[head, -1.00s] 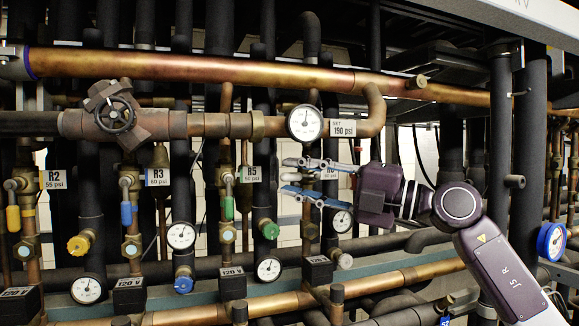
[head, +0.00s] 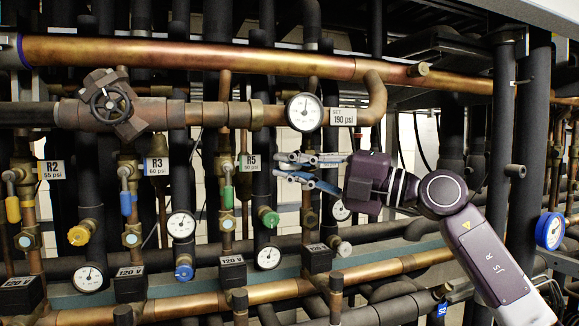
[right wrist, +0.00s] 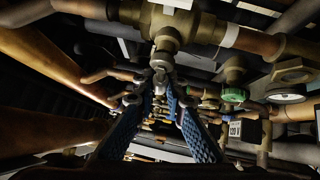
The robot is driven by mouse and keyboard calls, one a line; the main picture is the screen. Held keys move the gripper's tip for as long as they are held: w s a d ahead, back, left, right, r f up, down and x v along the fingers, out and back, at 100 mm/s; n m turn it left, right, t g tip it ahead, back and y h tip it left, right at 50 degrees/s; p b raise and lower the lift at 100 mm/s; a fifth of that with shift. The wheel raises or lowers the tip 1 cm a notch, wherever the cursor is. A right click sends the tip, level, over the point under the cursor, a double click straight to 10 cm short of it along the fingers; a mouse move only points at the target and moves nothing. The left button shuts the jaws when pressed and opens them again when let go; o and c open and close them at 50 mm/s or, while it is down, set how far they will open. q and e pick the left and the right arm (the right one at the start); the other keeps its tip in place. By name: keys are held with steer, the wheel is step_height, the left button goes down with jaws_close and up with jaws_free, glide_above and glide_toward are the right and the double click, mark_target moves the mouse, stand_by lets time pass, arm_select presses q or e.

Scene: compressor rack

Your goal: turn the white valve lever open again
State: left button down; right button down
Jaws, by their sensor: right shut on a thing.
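My right gripper (head: 282,167) reaches in from the right, to the right of the R5 tag, with its blue-padded fingers pointing left. In the right wrist view its fingertips (right wrist: 165,88) close around a small pale metal piece (right wrist: 161,80) below a brass valve body (right wrist: 170,25). This piece appears to be the white valve lever, but its shape and angle are mostly hidden by the fingers. My left gripper is not in view.
Neighbouring valves have a yellow lever (head: 12,208), a blue lever (head: 126,202) and a green lever (head: 228,192). A gauge (head: 304,112) with a 190 psi tag (head: 343,117) is above the gripper. A thick copper pipe (head: 200,61) crosses above. Black 120 V boxes (head: 317,259) stand below.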

steer(key=shift+f+n+g+h+p, duration=0.15)
steer(key=shift+n+g+h+p, duration=0.15)
steer(key=shift+n+h+p, duration=0.45)
steer(key=shift+d+f+n+g+h+p, duration=0.15)
steer(key=shift+f+n+g+h+p, duration=0.3)
steer(key=shift+p, duration=0.6)
steer(key=shift+w+d+f+n+h+p, duration=0.1)
steer(key=shift+d+f+n+h+p, duration=0.1)
steer(key=shift+f+n+h+p, duration=0.35)
steer(key=shift+w+d+f+n+h+p, duration=0.15)
steer(key=shift+f+n+h+p, duration=0.25)
steer(key=shift+h, duration=0.25)
steer(key=shift+s, duration=0.1)
